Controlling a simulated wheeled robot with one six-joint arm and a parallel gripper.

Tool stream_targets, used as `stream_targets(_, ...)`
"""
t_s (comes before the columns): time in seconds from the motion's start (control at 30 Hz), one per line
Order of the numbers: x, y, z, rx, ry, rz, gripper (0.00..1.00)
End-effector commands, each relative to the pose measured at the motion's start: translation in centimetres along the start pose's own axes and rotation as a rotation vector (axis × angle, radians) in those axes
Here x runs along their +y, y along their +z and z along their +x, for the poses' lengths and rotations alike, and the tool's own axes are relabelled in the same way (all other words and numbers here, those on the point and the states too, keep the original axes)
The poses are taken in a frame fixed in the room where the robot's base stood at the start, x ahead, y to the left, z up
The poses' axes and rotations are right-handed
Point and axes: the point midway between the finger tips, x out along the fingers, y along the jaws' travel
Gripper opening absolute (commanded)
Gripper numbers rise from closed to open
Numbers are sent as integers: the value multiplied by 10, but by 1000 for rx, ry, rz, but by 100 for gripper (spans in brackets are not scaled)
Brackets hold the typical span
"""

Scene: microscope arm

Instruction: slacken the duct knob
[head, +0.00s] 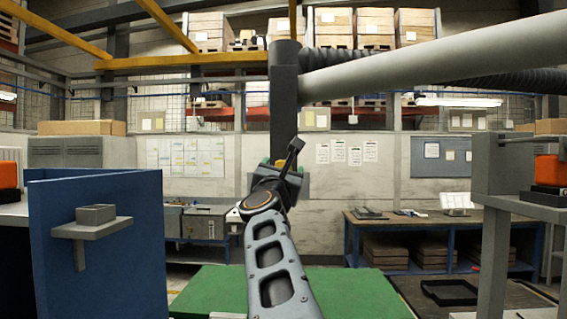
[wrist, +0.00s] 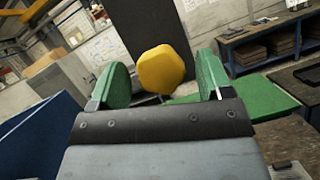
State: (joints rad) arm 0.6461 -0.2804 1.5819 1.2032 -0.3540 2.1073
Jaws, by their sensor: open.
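The duct knob (wrist: 163,68) is yellow and many-sided. In the wrist view it shows between the two green finger pads of my gripper, in front of a dark upright post. Gaps show on both sides of it, and neither pad visibly touches it. In the head view my gripper (head: 281,168) is raised in front of the lower part of the dark post (head: 284,105) and hides most of the knob. The gripper is open with nothing clamped. I cannot tell exactly how deep the knob sits between the pads.
A thick grey duct arm (head: 430,62) runs right from the post. A blue panel (head: 110,245) with a small shelf stands at left. A grey stand (head: 495,200) is at right. A green surface (head: 350,292) lies below my arm. A workbench (head: 440,222) stands behind.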

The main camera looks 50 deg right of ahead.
Motion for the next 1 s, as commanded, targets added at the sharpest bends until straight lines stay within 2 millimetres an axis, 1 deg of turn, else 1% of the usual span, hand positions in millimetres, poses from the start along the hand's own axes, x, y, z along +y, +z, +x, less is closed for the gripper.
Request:
stream_targets(0.03, 0, 1, 6, 0, -1, -1, 72)
stream_targets(0.2, -1, 0, 15, 0, -1, -1, 72)
stream_targets(0.53, -1, 0, 16, -1, -1, -1, 72)
stream_targets(0.57, -1, 0, 16, -1, -1, -2, 70)
stream_targets(1.0, -1, 0, 16, 0, -1, -2, 28)
